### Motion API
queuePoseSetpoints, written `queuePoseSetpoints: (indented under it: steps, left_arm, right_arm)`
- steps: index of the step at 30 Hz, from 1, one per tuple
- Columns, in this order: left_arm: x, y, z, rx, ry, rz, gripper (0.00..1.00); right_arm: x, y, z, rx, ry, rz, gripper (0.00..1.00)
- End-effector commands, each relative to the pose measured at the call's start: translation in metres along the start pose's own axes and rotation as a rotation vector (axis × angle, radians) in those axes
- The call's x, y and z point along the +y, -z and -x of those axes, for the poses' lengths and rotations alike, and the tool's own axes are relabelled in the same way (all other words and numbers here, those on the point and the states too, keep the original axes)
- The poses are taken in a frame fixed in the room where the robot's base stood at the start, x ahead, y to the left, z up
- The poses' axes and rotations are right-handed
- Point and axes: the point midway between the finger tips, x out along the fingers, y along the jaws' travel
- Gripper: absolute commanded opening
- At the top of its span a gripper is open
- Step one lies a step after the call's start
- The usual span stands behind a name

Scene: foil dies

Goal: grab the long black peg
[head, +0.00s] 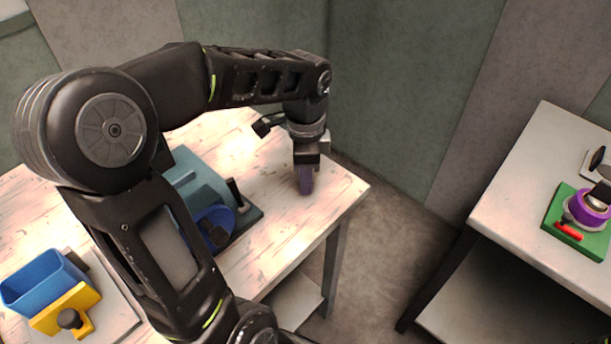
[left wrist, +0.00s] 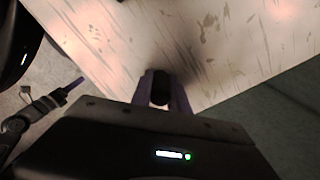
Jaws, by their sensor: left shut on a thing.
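My left gripper (head: 305,188) points down over the right part of the pale wooden table. Its purple fingers also show in the left wrist view (left wrist: 161,88), closed on a dark, round-ended piece, the black peg (left wrist: 160,89), seen nearly end-on. In the head view the fingers hide the held peg. A purple-tipped gripper, apparently my right one (left wrist: 71,88), shows small at the left of the left wrist view, off the table. I cannot tell its opening.
A teal and blue machine (head: 189,180) with a black upright handle (head: 236,193) stands left of the gripper. A blue bin (head: 45,283) and yellow block (head: 68,309) are at the front left. A second table (head: 520,170) at right bears a green board (head: 562,237) with a purple ring (head: 586,209).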

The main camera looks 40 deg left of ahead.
Motion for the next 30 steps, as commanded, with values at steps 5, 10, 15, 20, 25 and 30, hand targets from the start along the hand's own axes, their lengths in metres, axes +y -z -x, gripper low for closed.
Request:
queuePoseSetpoints:
  steps: [5, 10, 15, 20, 25, 30]
  left_arm:
    - [0.0, 0.0, 0.0, 0.0, 0.0, 0.0, 0.0]
    - [0.0, 0.0, 0.0, 0.0, -0.001, 0.0, 0.0]
    - [0.0, 0.0, 0.0, 0.0, 0.0, 0.0, 0.0]
    - [0.0, 0.0, 0.003, 0.0, 0.001, 0.0, 0.0]
    - [-0.001, 0.001, 0.02, 0.001, 0.004, 0.0, 0.0]
    - [-0.001, 0.001, 0.053, 0.003, 0.005, 0.0, 0.0]
  right_arm:
    - [0.0, 0.0, 0.0, 0.0, 0.0, 0.0, 0.49]
    - [0.0, 0.0, 0.0, 0.0, 0.0, 0.0, 0.49]
    - [0.0, 0.0, 0.0, 0.0, 0.0, 0.0, 0.49]
    - [0.0, 0.0, 0.0, 0.0, 0.0, 0.0, 0.49]
    - [0.0, 0.0, 0.001, 0.0, 0.0, 0.0, 0.49]
    - [0.0, 0.0, 0.001, 0.0, 0.0, 0.0, 0.49]
